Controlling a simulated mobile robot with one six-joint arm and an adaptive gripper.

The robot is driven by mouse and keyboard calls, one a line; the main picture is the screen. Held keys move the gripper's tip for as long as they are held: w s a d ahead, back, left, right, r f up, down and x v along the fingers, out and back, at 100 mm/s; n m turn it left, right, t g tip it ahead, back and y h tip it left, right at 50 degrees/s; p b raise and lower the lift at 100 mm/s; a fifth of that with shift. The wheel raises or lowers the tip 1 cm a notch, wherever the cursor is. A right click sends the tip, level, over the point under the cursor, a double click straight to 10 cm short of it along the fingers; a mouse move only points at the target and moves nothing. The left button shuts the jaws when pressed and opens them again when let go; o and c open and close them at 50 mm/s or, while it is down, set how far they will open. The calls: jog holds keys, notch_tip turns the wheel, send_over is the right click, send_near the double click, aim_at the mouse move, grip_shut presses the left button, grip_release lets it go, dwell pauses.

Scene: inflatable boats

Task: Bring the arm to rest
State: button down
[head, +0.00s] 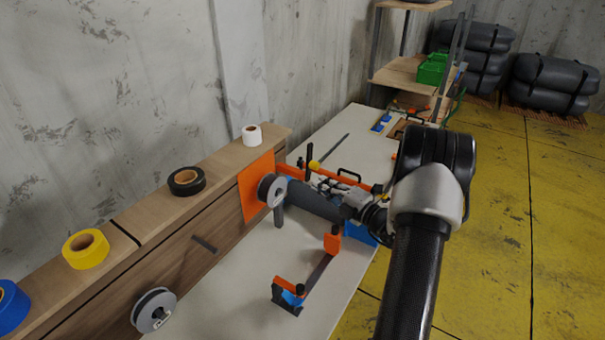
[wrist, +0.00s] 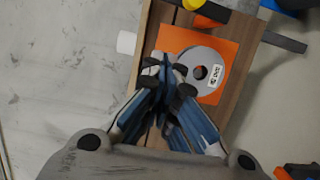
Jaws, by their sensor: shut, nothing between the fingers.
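My gripper (wrist: 165,72) is shut, with nothing between its fingertips in the wrist view. In the head view my gripper (head: 318,186) is small and partly covered among other parts above the bench, at the end of my arm coming from the right. A grey disc (wrist: 212,65) with a dark hole and a white label is just right of the fingertips in the wrist view. The disc also shows in the head view (head: 268,188), before an orange panel (head: 251,195). I cannot tell whether the fingers touch the disc.
A wooden ledge carries blue, yellow (head: 86,249), black (head: 187,181) and white (head: 252,134) tape rolls. A second disc (head: 153,310) is on its front. Yellow floor (head: 500,220) lies open at right.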

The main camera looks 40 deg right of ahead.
jog(key=shift+d, duration=0.1)
jog(key=w+a+r+n+g+y+b, duration=0.1)
jog(key=a+r+n+g+y+b, duration=0.2)
jog(key=a+n, duration=0.65)
jog(key=a+r+n+g+y+b, duration=0.1)
jog(key=a+r+n+g+y, duration=0.3)
jog(key=a, duration=0.9)
jog(key=s+a+f+n+g+y+b, duration=0.1)
jog(key=s+a+f+n+g+b, duration=0.15)
jog(key=s+a+n, duration=0.4)
jog(key=s+a+f+n+g+b, duration=0.1)
jog(key=s+a+n+g+b, duration=0.2)
jog(key=a+n, duration=0.55)
jog(key=s+f+n+h+b, duration=0.3)
jog(key=s+n, duration=0.5)
jog(key=n, duration=0.4)
jog(key=s+d+f+n+h+b, duration=0.1)
jog(key=s+f+n+h+b, duration=0.2)
jog(key=s+n+h, duration=0.3)
jog(key=s+n, duration=0.3)
jog(key=n, duration=0.3)
jog(key=shift+s+n+g, duration=0.3)
jog(key=shift+n+g, duration=0.05)
